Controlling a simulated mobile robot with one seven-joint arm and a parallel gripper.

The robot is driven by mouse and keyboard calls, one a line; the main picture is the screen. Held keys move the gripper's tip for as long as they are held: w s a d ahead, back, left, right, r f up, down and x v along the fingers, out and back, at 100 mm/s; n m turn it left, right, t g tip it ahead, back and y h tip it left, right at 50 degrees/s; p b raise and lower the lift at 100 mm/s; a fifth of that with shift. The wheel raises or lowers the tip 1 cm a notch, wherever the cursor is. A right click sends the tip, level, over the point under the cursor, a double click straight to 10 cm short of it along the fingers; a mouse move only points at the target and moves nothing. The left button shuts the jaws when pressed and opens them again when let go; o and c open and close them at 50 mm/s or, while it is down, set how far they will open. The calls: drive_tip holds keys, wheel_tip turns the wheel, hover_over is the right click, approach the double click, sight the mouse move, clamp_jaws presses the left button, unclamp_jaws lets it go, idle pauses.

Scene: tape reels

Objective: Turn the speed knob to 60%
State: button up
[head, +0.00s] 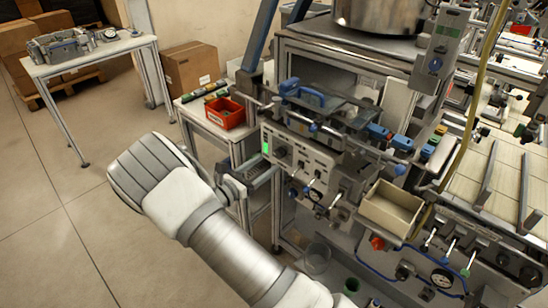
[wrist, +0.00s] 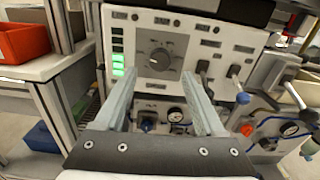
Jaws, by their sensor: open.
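The speed knob (wrist: 160,60) is a round dark grey dial on a light grey control panel (wrist: 209,53). It faces me in the wrist view, with scale marks around it too small to read. In the head view the knob (head: 282,151) is a small dark spot on the panel front. My gripper (wrist: 159,74) is open and empty. In the wrist view its two pale fingers reach up toward the panel, with the knob between their tips in the picture. I cannot tell how far the tips are from the knob. The knob's exact pointer position is unclear.
A column of lights (wrist: 118,64) left of the knob has its lower ones lit green. Levers (wrist: 238,72) stick out at the panel's right. A pressure gauge (wrist: 176,114) sits below. A red bin (head: 225,113) stands left of the machine, a beige tray (head: 391,207) right.

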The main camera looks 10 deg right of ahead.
sight(277, 156)
drive_tip(key=x, duration=0.5)
clamp_jaws()
idle(0.3)
